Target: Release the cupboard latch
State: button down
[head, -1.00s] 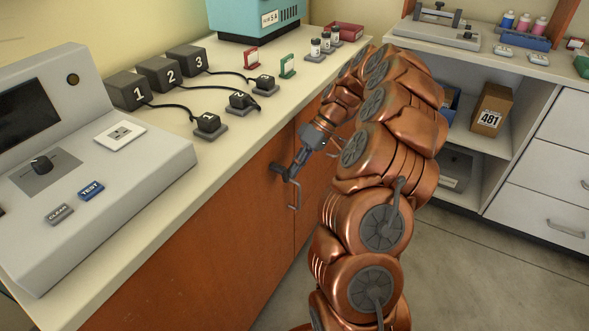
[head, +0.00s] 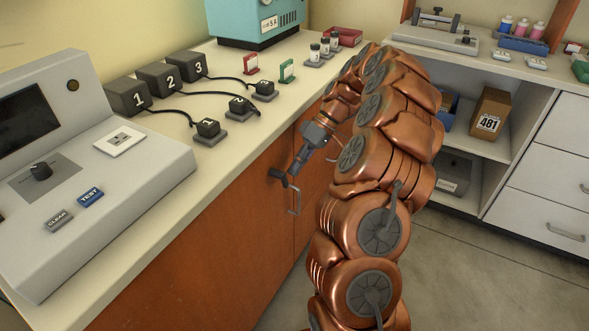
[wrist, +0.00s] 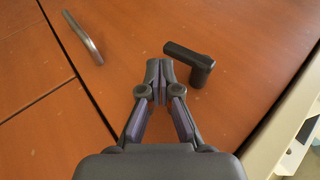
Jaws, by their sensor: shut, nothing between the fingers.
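The cupboard latch is a black L-shaped lever (wrist: 190,56) on the reddish-brown wooden cupboard front (wrist: 240,25). In the wrist view its thick end is at the right and its arm points left. The latch also shows small and dark in the head view (head: 277,174). My gripper (wrist: 160,66) is shut and empty. Its fingertips are just below the lever arm in the wrist picture, left of the thick end. I cannot tell whether they touch it. In the head view my gripper (head: 293,174) is at the cupboard front beside the latch, its tips hard to make out.
A metal bar handle (wrist: 84,38) is left of the latch, across a door seam. The counter (head: 165,205) above holds a control panel (head: 95,170), numbered black boxes (head: 165,77) and small switches. An open shelf with a box (head: 489,112) is at the right.

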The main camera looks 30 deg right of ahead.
jog(key=w+d+r+p, duration=0.2)
jog(key=d+p, duration=0.5)
jog(key=d, duration=0.5)
jog(key=shift+w+r, duration=0.4)
jog(key=shift+r, duration=0.3)
jog(key=shift+a, duration=0.1)
dwell(0.4)
